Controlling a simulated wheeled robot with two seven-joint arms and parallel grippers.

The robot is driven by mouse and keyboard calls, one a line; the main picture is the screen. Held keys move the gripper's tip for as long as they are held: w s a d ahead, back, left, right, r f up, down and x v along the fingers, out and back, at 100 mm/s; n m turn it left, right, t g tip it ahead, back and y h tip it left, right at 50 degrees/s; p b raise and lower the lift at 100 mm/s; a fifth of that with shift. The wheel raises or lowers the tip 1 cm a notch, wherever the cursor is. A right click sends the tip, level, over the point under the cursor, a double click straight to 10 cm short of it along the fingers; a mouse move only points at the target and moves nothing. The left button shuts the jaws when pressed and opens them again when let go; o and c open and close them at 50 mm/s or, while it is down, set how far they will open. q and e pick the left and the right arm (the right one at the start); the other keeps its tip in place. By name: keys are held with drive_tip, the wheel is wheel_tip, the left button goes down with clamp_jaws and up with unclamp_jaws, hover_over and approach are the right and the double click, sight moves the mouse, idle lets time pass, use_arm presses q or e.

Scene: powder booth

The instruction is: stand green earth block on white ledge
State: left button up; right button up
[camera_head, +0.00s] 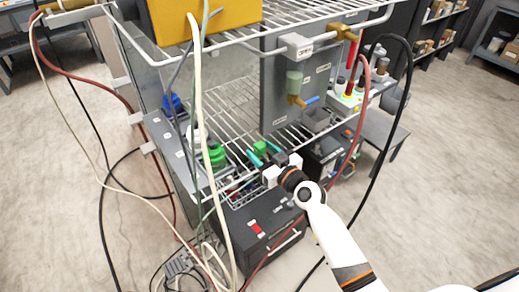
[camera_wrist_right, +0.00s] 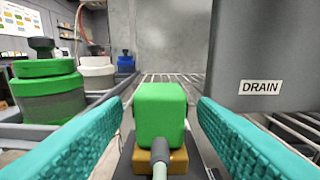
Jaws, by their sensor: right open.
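A green block (camera_wrist_right: 165,105) stands upright in the middle of the right wrist view, on a yellow-brown piece (camera_wrist_right: 178,161). It also shows small in the head view (camera_head: 260,147), inside the wire rack. My right gripper (camera_head: 264,154) is open, its teal fingers on either side of the block. In the wrist view a gap shows between the block and each finger, so it is not held. A pale rod crosses the block's lower front. I cannot pick out a white ledge with certainty. My left gripper is not in view.
A green-lidded jar (camera_wrist_right: 48,92), a white jar (camera_wrist_right: 96,72) and a blue one (camera_wrist_right: 126,62) stand left of the block. A grey panel marked DRAIN (camera_wrist_right: 262,50) is close on the right. Hoses (camera_head: 205,110) hang before the rack (camera_head: 235,97).

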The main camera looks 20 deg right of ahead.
drive_tip(key=shift+s, duration=0.1)
drive_tip(key=shift+c, duration=0.2)
clamp_jaws()
